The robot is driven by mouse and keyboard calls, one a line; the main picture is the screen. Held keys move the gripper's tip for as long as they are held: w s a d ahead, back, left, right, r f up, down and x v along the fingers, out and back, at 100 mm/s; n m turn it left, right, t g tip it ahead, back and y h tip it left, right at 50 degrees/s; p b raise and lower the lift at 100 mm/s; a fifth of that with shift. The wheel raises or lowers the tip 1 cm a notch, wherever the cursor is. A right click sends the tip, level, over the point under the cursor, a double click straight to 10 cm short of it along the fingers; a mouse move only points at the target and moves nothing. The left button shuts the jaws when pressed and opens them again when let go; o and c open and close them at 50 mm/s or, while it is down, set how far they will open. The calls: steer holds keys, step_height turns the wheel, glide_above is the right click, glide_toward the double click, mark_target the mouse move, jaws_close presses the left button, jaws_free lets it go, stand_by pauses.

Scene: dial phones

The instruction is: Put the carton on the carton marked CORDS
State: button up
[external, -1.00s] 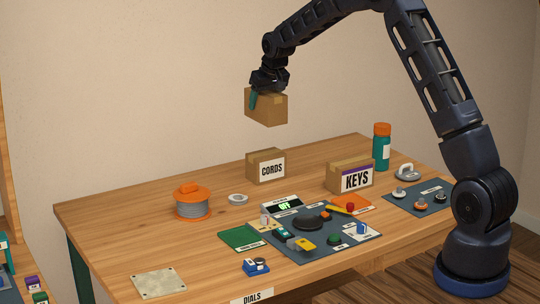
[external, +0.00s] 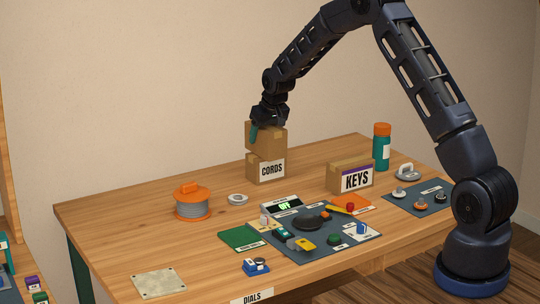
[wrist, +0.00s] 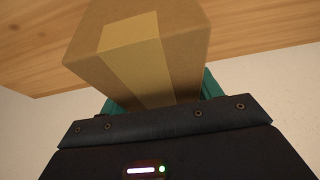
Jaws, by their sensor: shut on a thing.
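A plain brown carton (external: 268,137) is held by my gripper (external: 262,128) directly over the carton marked CORDS (external: 271,170). My gripper is shut on the held carton, with a teal finger against its side. The held carton's underside is at or very near the top of the CORDS carton; I cannot tell whether they touch. It looks slightly turned relative to the one below. In the wrist view the held carton (wrist: 185,40) shows its tan tape strip, and it hides the CORDS carton.
A carton marked KEYS (external: 352,178) stands to the right, with a teal bottle (external: 381,150) behind it. An orange spool (external: 192,202) and a small white ring (external: 238,198) are to the left. A dark mat (external: 330,238) with phone parts lies in front.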

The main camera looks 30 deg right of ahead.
steer(key=o, duration=1.2)
steer(key=shift+f, duration=0.1)
steer(key=v, duration=1.2)
steer(key=s+d+r, duration=0.2)
steer(key=s+r, duration=0.7)
steer(key=s, duration=0.5)
steer(key=s+d+r, duration=0.2)
steer(key=s+r, duration=0.7)
steer(key=s, duration=1.4)
steer(key=s+f, duration=0.1)
steer(key=s, duration=0.9)
steer(key=s+d, duration=0.1)
steer(key=s, duration=0.9)
steer(key=shift+f, duration=0.2)
